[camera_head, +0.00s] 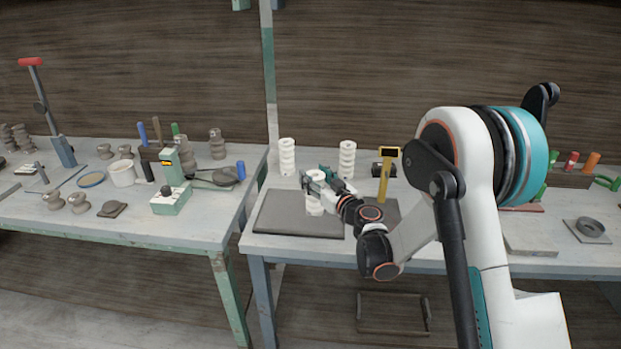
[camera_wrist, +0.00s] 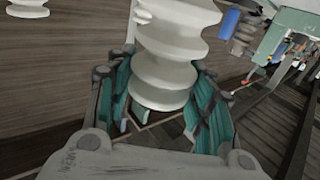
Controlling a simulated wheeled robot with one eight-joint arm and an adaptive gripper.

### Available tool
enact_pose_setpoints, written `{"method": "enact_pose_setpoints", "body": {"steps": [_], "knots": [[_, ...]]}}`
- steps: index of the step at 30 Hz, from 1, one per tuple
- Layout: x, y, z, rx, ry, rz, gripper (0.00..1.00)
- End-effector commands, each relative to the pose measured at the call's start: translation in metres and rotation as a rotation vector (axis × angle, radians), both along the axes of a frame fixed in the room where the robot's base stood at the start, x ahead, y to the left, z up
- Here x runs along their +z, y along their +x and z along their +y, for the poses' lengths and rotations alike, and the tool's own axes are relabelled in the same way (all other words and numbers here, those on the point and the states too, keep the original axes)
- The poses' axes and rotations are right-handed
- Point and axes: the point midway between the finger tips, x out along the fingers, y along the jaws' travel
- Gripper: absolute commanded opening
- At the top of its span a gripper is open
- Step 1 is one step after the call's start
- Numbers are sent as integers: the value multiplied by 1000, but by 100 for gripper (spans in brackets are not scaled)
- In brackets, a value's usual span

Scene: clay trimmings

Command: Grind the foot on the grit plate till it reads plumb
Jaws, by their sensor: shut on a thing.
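My gripper (camera_head: 316,184) is shut on a white ribbed clay piece (camera_head: 315,208) over the large dark grit plate (camera_head: 275,222). In the wrist view the piece (camera_wrist: 170,60) stands between the teal fingers of my gripper (camera_wrist: 165,100), slightly tilted in the picture. I cannot tell whether its lower end touches the plate. A yellow upright gauge (camera_head: 384,180) with a small dark display stands to the right of the plate; its reading is too small to make out.
Two other white ribbed pieces stand behind the plate, one on the left (camera_head: 287,158) and one on the right (camera_head: 347,160). A left bench (camera_head: 150,222) holds a green device (camera_head: 171,200) and several clay pieces. A ring on a board (camera_head: 588,230) lies far right.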

Motion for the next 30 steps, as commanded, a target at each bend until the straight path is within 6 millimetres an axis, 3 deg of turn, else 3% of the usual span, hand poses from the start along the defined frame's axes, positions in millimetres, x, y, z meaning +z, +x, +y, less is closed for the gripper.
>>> {"method": "enact_pose_setpoints", "body": {"steps": [11,30], "knots": [[1,-1,-16,0,-1,-1,0],[-1,0,15,2,1,1,0]]}}
